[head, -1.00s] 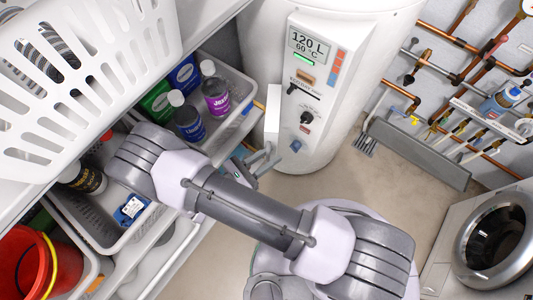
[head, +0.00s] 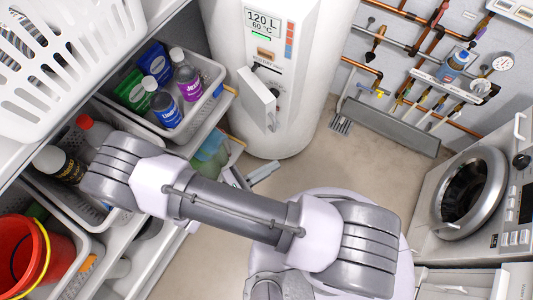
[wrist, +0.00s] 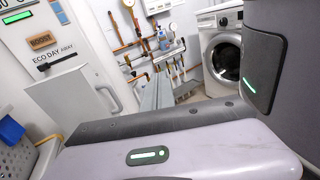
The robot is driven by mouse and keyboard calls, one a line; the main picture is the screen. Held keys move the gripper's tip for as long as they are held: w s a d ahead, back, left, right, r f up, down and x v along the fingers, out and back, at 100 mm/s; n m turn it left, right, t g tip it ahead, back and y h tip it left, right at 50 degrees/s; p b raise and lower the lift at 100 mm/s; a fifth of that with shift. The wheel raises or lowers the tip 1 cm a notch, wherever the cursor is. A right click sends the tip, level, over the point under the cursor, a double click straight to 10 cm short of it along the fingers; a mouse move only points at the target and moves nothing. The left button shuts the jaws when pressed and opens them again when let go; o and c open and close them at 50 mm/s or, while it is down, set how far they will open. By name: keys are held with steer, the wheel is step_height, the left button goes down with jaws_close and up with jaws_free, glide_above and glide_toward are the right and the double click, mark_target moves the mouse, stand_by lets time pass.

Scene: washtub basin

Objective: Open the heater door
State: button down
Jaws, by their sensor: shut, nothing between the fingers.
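The white heater (head: 310,110) stands at the back centre in the head view. Its small white door (head: 256,97) is ajar, standing out from the front at an angle, hinge side left. A grey handle (head: 271,122) is on its right edge. A dark knob shows just past that edge. The wrist view shows the door (wrist: 72,108) at left with its handle (wrist: 109,97) on the right edge. My gripper (head: 264,172) is shut and empty, below and apart from the handle, partly hidden by my arm. Large grey parts of my arm fill the lower wrist view.
Shelves with a bottle bin (head: 205,125) stand left of the heater, close to my arm. A white basket (head: 70,60) and red bucket (head: 30,255) are further left. Pipes (head: 400,45) and a washing machine (head: 425,215) are at right. Floor before the heater is clear.

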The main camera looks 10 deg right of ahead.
steer(key=s+d+m+g+y+p, duration=0.1)
steer(key=s+d+m+g+y, duration=0.35)
steer(key=m+g, duration=0.85)
steer(key=w+d+r+m+t+y+p, duration=0.1)
steer(key=w+d+r+m+t+y, duration=0.15)
steer(key=w+m+y, duration=0.55)
steer(key=w+d+r+m+t+y, duration=0.15)
steer(key=w+d+m, duration=0.3)
steer(key=m, duration=0.65)
steer(key=w+d+r+m+t+y+p, duration=0.1)
steer(key=w+d+r+m+t+y, duration=0.15)
steer(key=w+m+y, duration=0.55)
steer(key=a+f+m+h+b, duration=0.1)
steer(key=a+f+h+b, duration=0.2)
steer(key=a+f+b, duration=0.3)
steer(key=shift+a+f+m, duration=0.3)
steer(key=shift+f+m, duration=0.1)
steer(key=shift+f, duration=1.6)
